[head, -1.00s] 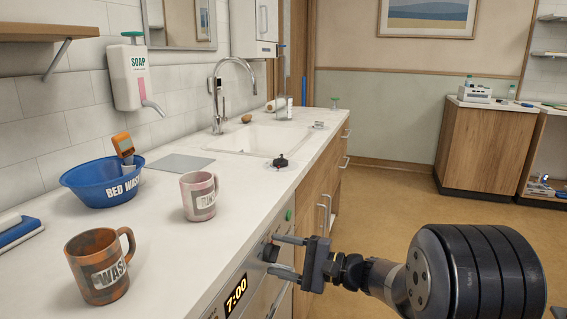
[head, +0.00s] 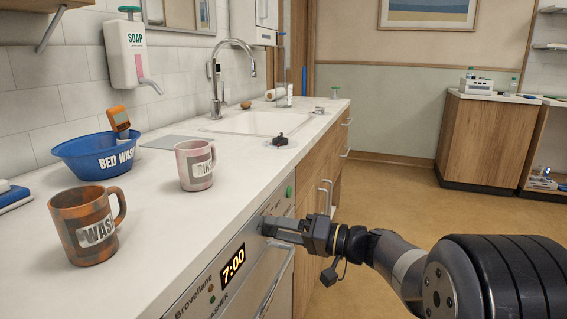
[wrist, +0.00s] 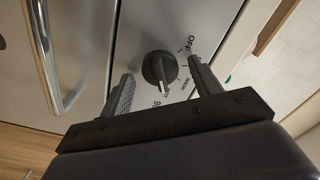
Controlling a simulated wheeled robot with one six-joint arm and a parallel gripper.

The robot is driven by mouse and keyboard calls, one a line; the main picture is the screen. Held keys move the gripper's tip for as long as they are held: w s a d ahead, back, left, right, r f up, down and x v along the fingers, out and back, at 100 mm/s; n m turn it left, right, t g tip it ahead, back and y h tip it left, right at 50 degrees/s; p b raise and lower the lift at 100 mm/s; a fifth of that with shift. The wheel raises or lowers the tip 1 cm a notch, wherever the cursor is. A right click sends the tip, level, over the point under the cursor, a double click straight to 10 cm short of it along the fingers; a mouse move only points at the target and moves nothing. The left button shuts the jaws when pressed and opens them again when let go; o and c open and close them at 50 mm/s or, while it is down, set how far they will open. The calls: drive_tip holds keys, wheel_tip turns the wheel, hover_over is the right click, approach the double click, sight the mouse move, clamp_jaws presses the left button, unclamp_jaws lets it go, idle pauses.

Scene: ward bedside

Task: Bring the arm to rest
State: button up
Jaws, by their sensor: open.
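My gripper (head: 272,229) is in front of the appliance panel below the counter edge, its fingers level and pointing at the panel. The wrist view shows my gripper (wrist: 160,74) open, one finger on each side of a dark round dial (wrist: 160,68). The dial's white pointer points down in that view, with "OFF" and smaller lettering around it. I cannot tell whether the fingers touch the dial. In the head view the fingers mostly hide the dial.
A bar handle (head: 274,281) lies just below my gripper. An orange mug (head: 88,226), a pink mug (head: 196,166) and a blue basin (head: 96,157) stand on the counter. Open floor (head: 385,200) lies to the right.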

drive_tip(key=shift+n, duration=1.6)
